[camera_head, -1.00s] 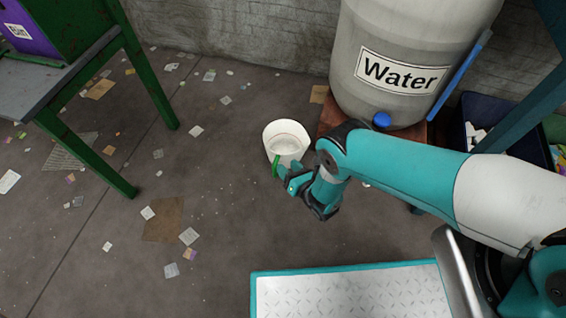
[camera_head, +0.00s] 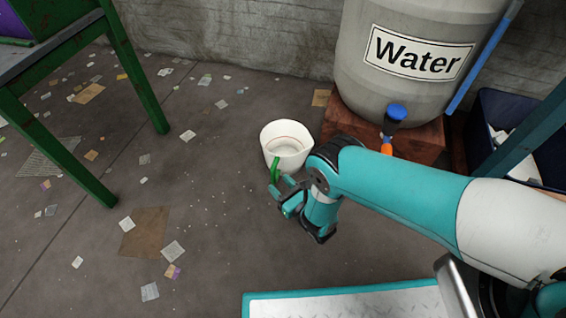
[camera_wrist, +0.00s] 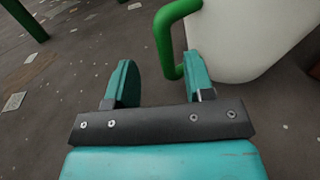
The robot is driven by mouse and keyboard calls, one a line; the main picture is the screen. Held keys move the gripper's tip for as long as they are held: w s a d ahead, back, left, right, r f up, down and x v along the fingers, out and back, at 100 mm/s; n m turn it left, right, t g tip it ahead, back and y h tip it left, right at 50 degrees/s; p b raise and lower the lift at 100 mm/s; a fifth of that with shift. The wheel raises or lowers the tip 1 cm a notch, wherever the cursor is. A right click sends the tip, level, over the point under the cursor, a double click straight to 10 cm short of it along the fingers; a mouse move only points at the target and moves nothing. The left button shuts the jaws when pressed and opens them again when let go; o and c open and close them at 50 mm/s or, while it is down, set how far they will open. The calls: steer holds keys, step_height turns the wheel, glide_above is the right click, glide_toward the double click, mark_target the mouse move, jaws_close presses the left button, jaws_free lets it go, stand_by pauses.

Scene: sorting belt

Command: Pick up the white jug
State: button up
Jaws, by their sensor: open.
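The white jug (camera_head: 287,149) stands upright on the floor in the head view, with its green handle (camera_head: 275,171) facing my arm. In the wrist view the jug's white wall (camera_wrist: 245,38) fills the upper right and the green handle (camera_wrist: 166,40) is at top centre. My gripper (camera_head: 281,188) is low, at the handle side of the jug. In the wrist view my gripper (camera_wrist: 163,80) is open, with its fingers apart. The handle's lower end appears close to the right finger; I cannot tell whether they touch. Nothing is held between the fingers.
A grey barrel (camera_head: 410,62) labelled Water stands behind the jug on a brown block (camera_head: 423,143). A dark blue bin (camera_head: 491,112) is at right. Green table legs (camera_head: 137,75) stand at left. Paper scraps litter the otherwise open floor.

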mark_target(275, 178)
steer(key=shift+w+a, duration=0.4)
steer(key=shift+w, duration=0.2)
steer(key=w+b, duration=0.1)
steer(key=w+a+b, duration=0.1)
steer(key=b, duration=0.1)
steer(key=w+a+f+b, duration=0.1)
steer(key=shift+w+b, duration=0.15)
steer(key=shift+b, duration=0.25)
steer(key=shift+w+a+r+b, duration=0.35)
steer(key=shift+w+b, duration=0.1)
steer(key=shift+w, duration=0.1)
jaws_close()
